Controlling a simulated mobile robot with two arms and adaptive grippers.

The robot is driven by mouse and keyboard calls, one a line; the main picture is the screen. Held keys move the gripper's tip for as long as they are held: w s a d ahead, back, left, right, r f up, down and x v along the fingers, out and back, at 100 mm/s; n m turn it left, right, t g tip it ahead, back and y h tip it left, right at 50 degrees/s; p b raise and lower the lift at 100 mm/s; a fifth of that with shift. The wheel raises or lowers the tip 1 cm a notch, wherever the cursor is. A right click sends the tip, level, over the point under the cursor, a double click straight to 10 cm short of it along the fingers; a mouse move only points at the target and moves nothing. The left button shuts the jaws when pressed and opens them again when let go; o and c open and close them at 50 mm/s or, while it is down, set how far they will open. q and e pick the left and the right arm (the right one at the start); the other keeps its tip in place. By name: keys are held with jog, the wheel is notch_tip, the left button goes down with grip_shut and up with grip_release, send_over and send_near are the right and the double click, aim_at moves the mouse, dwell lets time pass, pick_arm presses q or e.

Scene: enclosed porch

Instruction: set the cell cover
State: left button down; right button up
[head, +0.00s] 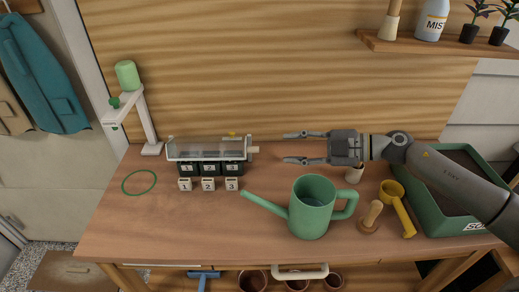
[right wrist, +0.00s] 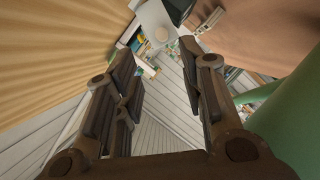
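A clear cell cover (head: 208,148) with a pale frame sits at the back of a row of dark cells (head: 209,169) numbered 1, 2 and 3. I cannot tell whether it is raised or lying flat. A tan knob (head: 253,150) sticks out at its right end. My right gripper (head: 286,147) is open and empty, to the right of the knob, fingers pointing at it with a gap between. In the right wrist view the open fingers (right wrist: 160,45) frame a round pale knob on a white part. My left gripper is not in view.
Small number blocks (head: 208,184) stand in front of the cells. A green watering can (head: 312,207) stands in front of my right gripper, its spout toward the blocks. A green ring (head: 139,182) lies left. A white stand (head: 148,125) rises behind it. A yellow scoop (head: 398,207) lies right.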

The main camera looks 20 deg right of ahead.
aim_at(256, 148)
jog(key=shift+p+x, duration=1.15)
jog(key=shift+x, duration=3.6)
jog(key=shift+c, duration=0.4)
jog(key=shift+r, duration=0.1)
grip_shut()
